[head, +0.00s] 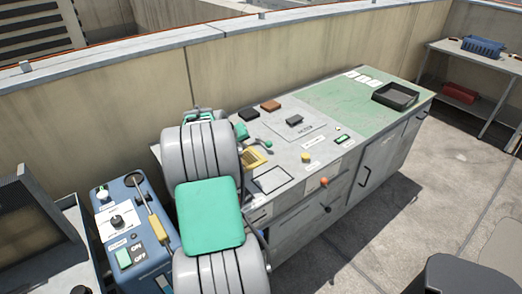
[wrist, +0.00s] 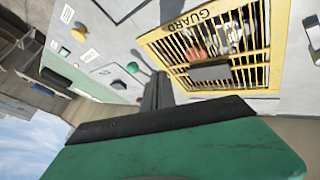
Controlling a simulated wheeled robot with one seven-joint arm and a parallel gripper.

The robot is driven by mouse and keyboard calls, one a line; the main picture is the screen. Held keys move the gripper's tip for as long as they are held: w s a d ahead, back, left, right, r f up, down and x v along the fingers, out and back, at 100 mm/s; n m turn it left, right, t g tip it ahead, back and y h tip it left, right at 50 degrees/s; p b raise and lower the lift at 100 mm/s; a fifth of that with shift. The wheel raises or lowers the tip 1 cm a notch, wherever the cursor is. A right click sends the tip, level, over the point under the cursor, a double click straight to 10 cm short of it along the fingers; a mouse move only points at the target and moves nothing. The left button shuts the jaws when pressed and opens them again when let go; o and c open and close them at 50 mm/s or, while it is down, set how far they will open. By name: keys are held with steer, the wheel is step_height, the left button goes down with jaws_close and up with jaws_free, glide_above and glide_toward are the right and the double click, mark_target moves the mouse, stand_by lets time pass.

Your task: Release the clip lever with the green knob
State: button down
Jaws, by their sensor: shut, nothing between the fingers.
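A green knob (head: 267,144) is at the end of a short lever on the worktop of the grey cabinet, just right of my arm in the head view. A green knob also shows in the wrist view (wrist: 132,67), left of my fingers. My gripper (wrist: 158,78) shows as dark fingers held together, with nothing between them. They are apart from the knob in the picture; the depth gap is hard to tell. In the head view my arm hides the gripper. The clip's catch cannot be made out.
A yellow grille marked GUARD (wrist: 215,50) lies close to my fingers, right of them. The cabinet top (head: 335,105) also carries dark and brown blocks and a black tray (head: 395,96). A blue control box (head: 130,225) stands left of my arm. A parapet wall runs behind.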

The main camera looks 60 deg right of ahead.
steer(key=shift+s+d, duration=0.3)
steer(key=shift+d, duration=0.05)
glide_toward(261, 154)
steer(key=w+d+f, duration=0.1)
steer(key=f, duration=0.1)
steer(key=w+d+f, duration=0.1)
steer(key=d+f, duration=0.1)
steer(key=shift+w+p, duration=0.25)
steer(key=shift+p, duration=0.05)
steer(key=shift+s+d+r+p, duration=0.2)
steer(key=shift+s+d, duration=0.25)
steer(key=shift+d, duration=0.15)
steer(key=shift+s+d+r+p, duration=0.15)
steer(key=shift+s+d+r, duration=0.05)
steer(key=shift+s+d, duration=0.5)
steer(key=shift+d, duration=0.25)
